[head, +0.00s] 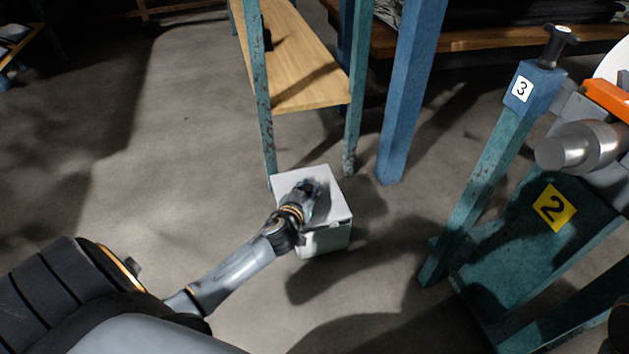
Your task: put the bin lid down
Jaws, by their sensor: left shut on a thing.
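A white box-shaped bin (325,239) stands on the grey floor near the middle of the head view. Its flat white lid (335,206) lies over the top, and I cannot tell whether it sits fully flush. My left gripper (311,188) is over the lid and shut on it. The gripper hides part of the lid and the exact place of contact. My right gripper is not in view.
A shelf rack with a wooden board (300,60) stands just behind the bin. A blue post (408,100) is to its right. A teal machine frame (490,170) stands at the right. The floor left of the bin is clear.

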